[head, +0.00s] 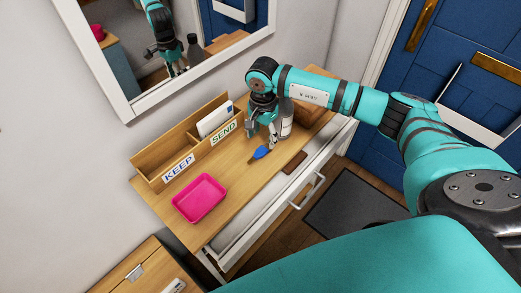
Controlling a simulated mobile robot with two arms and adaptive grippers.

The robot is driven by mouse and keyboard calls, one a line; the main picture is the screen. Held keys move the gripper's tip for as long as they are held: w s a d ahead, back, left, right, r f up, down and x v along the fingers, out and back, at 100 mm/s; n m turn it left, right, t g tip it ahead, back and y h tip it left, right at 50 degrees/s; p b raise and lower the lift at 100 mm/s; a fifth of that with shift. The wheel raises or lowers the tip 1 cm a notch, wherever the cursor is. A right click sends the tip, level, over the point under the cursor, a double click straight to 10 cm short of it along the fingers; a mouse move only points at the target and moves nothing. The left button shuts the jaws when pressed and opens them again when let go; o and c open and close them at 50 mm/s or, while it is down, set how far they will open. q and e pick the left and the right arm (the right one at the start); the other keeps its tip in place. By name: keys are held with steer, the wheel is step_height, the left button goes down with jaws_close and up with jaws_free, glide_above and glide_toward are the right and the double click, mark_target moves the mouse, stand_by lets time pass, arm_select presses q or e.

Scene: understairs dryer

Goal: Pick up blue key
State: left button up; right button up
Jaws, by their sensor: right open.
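The blue key (261,153) lies on the wooden top of the console table (220,190), in front of the SEND part of the letter holder. My right gripper (262,138) is open and points down just above and behind the key. I cannot tell whether its fingers touch the key. The dark end of the key points to the lower left. My left gripper is not in view.
A pink tray (200,198) sits at the left of the tabletop. The wooden letter holder (160,150) stands along the wall. A grey bottle (285,120) stands right beside my gripper.

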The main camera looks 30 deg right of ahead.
mark_target(262, 149)
steer(key=f, duration=0.1)
steer(key=f+p, duration=0.1)
steer(key=f, duration=0.1)
steer(key=f+p, duration=0.1)
steer(key=shift+s+a+f, duration=0.1)
steer(key=shift+s+f, duration=0.05)
steer(key=shift+s, duration=0.1)
steer(key=shift+f, duration=0.55)
steer(key=c, duration=1.1)
